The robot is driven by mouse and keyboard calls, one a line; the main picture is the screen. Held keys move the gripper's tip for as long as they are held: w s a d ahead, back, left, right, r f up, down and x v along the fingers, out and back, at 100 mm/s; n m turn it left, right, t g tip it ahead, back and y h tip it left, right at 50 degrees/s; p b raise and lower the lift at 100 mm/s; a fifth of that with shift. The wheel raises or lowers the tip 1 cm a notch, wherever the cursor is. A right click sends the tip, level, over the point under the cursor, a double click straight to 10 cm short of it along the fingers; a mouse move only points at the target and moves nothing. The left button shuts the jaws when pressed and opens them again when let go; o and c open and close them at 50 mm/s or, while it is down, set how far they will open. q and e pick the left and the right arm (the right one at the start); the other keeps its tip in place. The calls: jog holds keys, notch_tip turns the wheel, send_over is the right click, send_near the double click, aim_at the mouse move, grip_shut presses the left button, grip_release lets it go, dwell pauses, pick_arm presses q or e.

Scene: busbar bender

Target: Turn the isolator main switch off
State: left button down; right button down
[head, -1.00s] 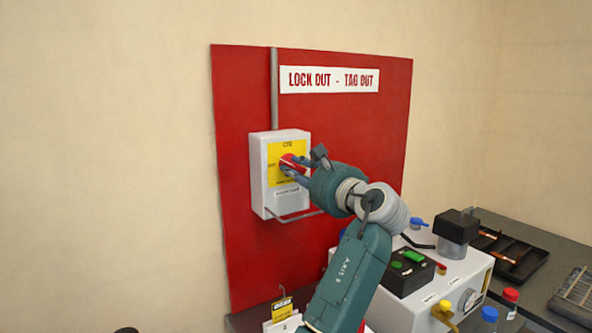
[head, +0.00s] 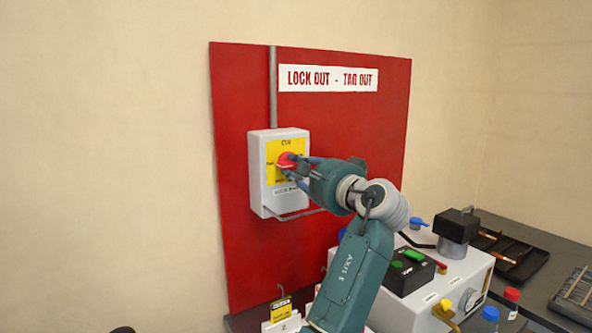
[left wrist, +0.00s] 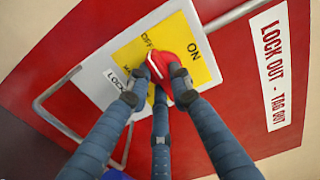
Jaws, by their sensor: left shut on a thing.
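The isolator (head: 258,185) is a white box with a yellow plate (head: 272,176) on a red board. Its red rotary switch handle (head: 287,158) sits in the middle of the plate, partly hidden by my fingers. My left gripper (head: 286,168) is shut on the handle from the right. In the left wrist view the fingers of my left gripper (left wrist: 160,76) close around the red handle (left wrist: 174,62) from both sides. My right gripper is not in view.
The red lock-out board (head: 340,130) carries a white sign (head: 328,78). A grey conduit (head: 273,90) rises above the box and a bent metal bar (head: 295,215) sits below it.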

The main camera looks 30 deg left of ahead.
pick_arm(q)
jog(key=shift+f, duration=0.1)
jog(key=c, duration=1.5)
grip_release()
jog(key=shift+c, duration=0.2)
jog(key=v, duration=1.2)
